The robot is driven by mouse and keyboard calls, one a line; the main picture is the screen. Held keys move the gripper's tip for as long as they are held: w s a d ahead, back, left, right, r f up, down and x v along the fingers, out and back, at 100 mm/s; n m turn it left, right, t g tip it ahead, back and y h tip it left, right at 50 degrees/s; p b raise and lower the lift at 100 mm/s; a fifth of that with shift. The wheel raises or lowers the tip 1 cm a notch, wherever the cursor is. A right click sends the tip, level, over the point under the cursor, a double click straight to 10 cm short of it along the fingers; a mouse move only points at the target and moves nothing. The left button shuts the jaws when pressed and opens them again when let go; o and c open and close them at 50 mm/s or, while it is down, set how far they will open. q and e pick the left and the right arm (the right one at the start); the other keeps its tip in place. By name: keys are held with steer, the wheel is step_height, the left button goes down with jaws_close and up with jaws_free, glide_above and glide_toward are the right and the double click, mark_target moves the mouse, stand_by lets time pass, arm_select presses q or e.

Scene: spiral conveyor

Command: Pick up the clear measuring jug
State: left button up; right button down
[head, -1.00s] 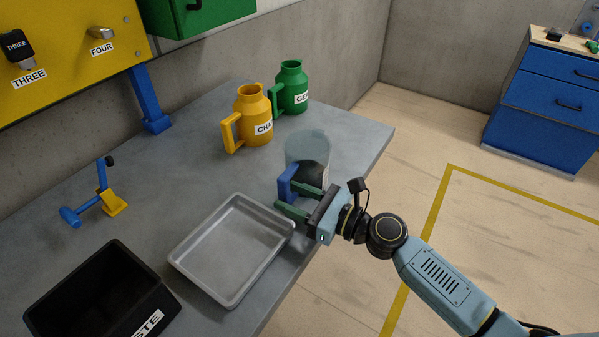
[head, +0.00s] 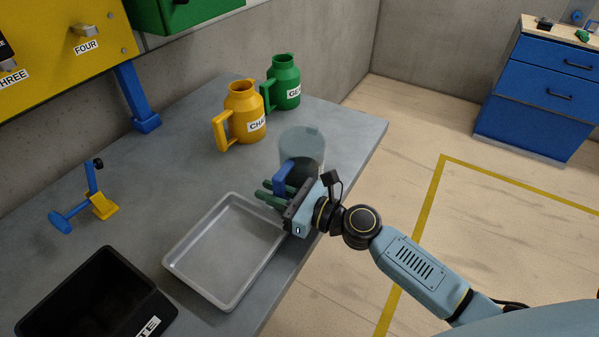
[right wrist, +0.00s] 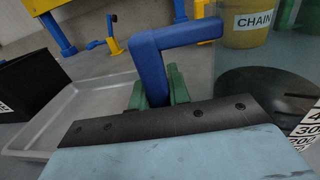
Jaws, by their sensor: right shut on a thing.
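The clear measuring jug (head: 302,143) stands at the right edge of the grey bench, with dark contents in its lower part and a blue handle (head: 284,178). In the right wrist view the jug (right wrist: 262,92) is at the right, with printed numbers on its wall, and the blue handle (right wrist: 152,62) is at the centre. My right gripper (head: 274,192) has its green fingers closed on the handle, one on each side. The jug looks upright; its base is partly hidden by the gripper. My left gripper is not in view.
A yellow CHAIN jug (head: 241,112) and a green jug (head: 284,82) stand behind. An empty grey tray (head: 176,262) lies left of the gripper. A black bin (head: 60,300) and a blue-yellow fixture (head: 92,195) are farther left. The bench (head: 350,130) is bare right of the jugs.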

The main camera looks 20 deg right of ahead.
mark_target(284, 183)
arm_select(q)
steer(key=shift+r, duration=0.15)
arm_select(e)
steer(key=shift+r, duration=0.2)
